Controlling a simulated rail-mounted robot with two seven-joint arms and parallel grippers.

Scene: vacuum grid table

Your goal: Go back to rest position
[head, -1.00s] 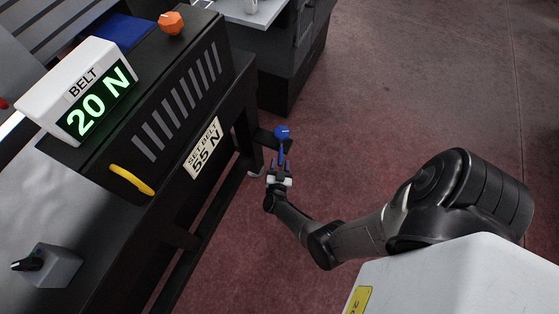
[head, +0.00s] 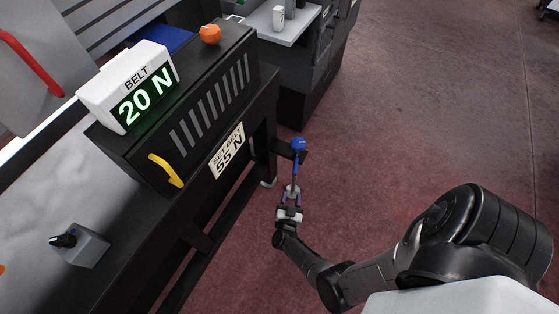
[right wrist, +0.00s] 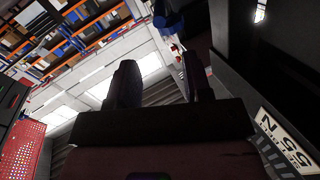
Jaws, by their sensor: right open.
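My right gripper (head: 291,200) is open in the head view, low beside the black machine bench, just below a blue lever with a round knob (head: 298,144). The lever's thin shaft (head: 295,173) runs down toward the fingertips; whether they touch it I cannot tell. In the right wrist view, the two dark fingers of the right gripper (right wrist: 160,82) stand apart with nothing between them. Part of the blue lever (right wrist: 168,18) shows beyond them at the top. My left gripper is not in view.
The belt display (head: 129,88) reads 20 N. A plate (head: 228,149) on the bench side reads SET BELT 55 N. A yellow handle (head: 166,170), an orange knob (head: 210,34) and a grey switch box (head: 81,246) are on the bench. Open reddish floor (head: 430,120) lies to the right.

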